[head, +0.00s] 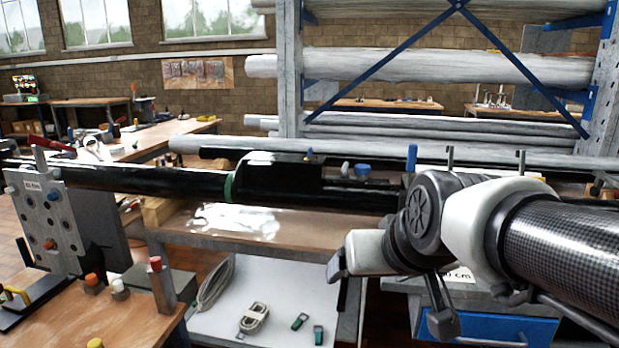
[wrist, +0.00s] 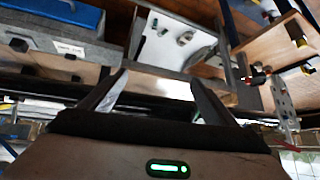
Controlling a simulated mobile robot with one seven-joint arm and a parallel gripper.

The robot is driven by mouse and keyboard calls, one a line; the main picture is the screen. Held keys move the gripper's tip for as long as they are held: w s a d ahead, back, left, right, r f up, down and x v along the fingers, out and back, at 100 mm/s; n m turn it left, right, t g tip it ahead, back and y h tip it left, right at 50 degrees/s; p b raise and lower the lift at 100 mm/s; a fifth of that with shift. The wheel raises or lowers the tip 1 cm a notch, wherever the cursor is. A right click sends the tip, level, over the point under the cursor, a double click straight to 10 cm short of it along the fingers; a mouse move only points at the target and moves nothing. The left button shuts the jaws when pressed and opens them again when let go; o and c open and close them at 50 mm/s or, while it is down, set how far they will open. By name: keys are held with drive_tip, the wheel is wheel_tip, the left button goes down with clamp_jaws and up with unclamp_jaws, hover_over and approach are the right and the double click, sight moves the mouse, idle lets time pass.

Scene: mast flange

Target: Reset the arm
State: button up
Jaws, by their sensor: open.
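My gripper (wrist: 159,78) shows in the wrist view with its two dark fingers spread apart. Nothing is held between them. In the head view my arm reaches in from the right edge, and its dark and white wrist joints are in front of the long black mast tube (head: 130,184). The gripper's fingers cannot be made out clearly there. The tube lies roughly level across the scene, with a green band (head: 228,187) around it. A grey flange plate (head: 47,219) with several holes and coloured pegs stands at the tube's left end.
A wooden bench (head: 120,316) with coloured-capped pieces is at front left. A white lower shelf (head: 222,325) holds a coiled strap (head: 254,318) and small green items. A blue drawer (head: 508,328) is below my arm. A rack (head: 290,70) with wrapped rolls stands behind.

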drive_tip(key=s+d+f+g+h, duration=0.1)
drive_tip(key=s+d+f, duration=0.1)
drive_tip(key=s, duration=0.3)
drive_tip(key=s+d+f+g, duration=0.1)
drive_tip(key=s+d+f, duration=0.1)
drive_tip(key=s, duration=0.4)
wheel_tip(320, 180, up, 26)
drive_tip(key=p, duration=2.6)
drive_tip(key=shift+s+d+f+m+g, duration=0.15)
drive_tip(key=shift+s+d+m+g, duration=0.15)
drive_tip(key=shift+m, duration=0.1)
